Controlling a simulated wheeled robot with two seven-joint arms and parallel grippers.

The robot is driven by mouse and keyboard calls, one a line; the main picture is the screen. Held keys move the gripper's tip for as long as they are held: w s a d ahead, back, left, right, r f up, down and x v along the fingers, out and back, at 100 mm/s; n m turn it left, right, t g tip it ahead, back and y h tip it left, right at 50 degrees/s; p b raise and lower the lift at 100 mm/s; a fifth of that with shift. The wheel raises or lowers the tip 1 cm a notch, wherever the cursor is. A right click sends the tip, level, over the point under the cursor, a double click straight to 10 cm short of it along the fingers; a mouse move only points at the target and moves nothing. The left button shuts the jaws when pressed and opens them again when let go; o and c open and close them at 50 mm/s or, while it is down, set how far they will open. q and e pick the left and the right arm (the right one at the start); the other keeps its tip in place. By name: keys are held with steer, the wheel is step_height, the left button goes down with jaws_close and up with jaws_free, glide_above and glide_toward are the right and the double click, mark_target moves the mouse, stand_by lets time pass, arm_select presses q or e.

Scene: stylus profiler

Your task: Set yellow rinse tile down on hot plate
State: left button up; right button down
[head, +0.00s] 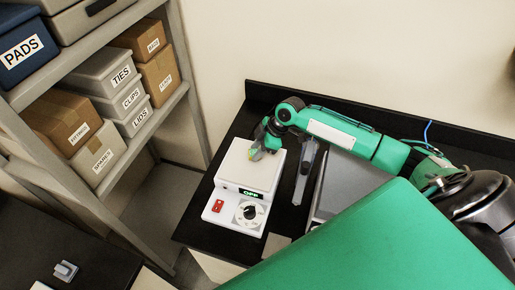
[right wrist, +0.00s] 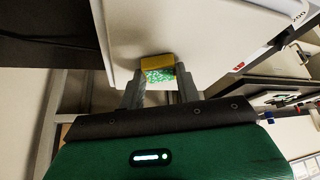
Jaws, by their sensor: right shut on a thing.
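The hot plate (head: 236,177) is a white box on the black bench, with a green "OFF" display, a red switch and a dial on its front. My right gripper (head: 258,152) is over the back part of its top, shut on the yellow rinse tile (head: 254,155). In the right wrist view the tile (right wrist: 156,61) is yellow with a speckled green face, between the two grey fingers (right wrist: 158,78). The white top (right wrist: 205,45) lies right behind it; I cannot tell whether the tile touches it. My left gripper is not in view.
A dark grey upright tool (head: 303,172) and a large grey box (head: 347,184) stand right of the hot plate. A shelf rack (head: 190,75) with labelled boxes is at the left. A small grey object (head: 66,271) lies on another dark surface at lower left.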

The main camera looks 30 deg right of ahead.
steer(key=c, duration=1)
jaws_free()
steer(key=b+v, duration=0.3)
steer(key=v, duration=0.9)
steer(key=shift+b, duration=0.4)
